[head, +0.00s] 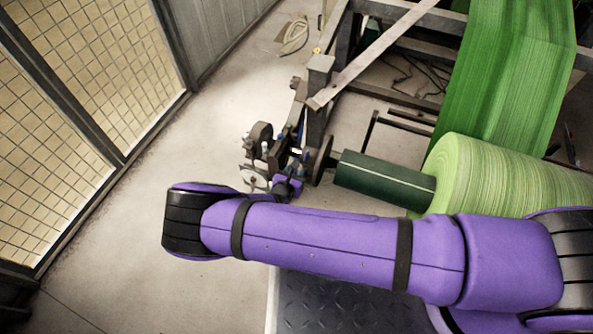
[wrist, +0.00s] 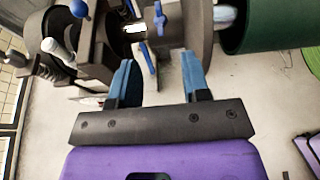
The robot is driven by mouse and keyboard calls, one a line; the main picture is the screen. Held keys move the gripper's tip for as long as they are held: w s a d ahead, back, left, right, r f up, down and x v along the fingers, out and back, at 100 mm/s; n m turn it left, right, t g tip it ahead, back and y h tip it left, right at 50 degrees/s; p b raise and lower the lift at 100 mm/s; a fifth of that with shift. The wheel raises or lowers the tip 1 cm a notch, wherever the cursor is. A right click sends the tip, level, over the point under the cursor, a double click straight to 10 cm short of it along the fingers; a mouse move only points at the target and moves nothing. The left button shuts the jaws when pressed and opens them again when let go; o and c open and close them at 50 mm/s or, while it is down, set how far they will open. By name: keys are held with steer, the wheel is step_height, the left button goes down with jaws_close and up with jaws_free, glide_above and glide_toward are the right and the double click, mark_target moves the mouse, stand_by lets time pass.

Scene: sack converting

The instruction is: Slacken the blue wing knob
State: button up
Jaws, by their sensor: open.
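My gripper (wrist: 157,65) is open and empty in the wrist view, its two blue fingers spread and pointing at the dark machine bracket. A bright blue winged part, which looks like the blue wing knob (wrist: 159,19), sits on the bracket just beyond the fingertips, roughly in line with the gap between them. A thin blue bar (wrist: 148,57) shows below it; I cannot tell whether it belongs to the same knob. The fingers appear apart from the knob. In the head view my purple arm hides most of the gripper, and the knob is too small to make out surely.
A blue ball-ended lever (wrist: 79,9) and a pale handle (wrist: 58,48) stand left of the knob. A dark green roller (head: 385,180) carries a light green roll (head: 510,178) at the right. A mesh fence (head: 85,75) stands left, with clear floor between.

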steer(key=d+m+g+h, duration=0.1)
steer(key=m, duration=0.2)
steer(key=d+m+g+h, duration=0.1)
steer(key=d+m+g, duration=0.1)
steer(key=m, duration=0.1)
steer(key=d+m+g+h, duration=0.1)
steer(key=d+m+g, duration=0.1)
steer(key=m, duration=0.1)
steer(key=shift+w+d+f+m, duration=0.2)
steer(key=shift+f+m, duration=0.1)
steer(key=shift+f, duration=0.1)
steer(key=m+g+y, duration=0.8)
steer(key=m, duration=1.9)
glide_toward(306, 154)
steer(key=f, duration=1)
steer(key=shift+w+f, duration=0.1)
steer(key=shift+w, duration=0.15)
jaws_close()
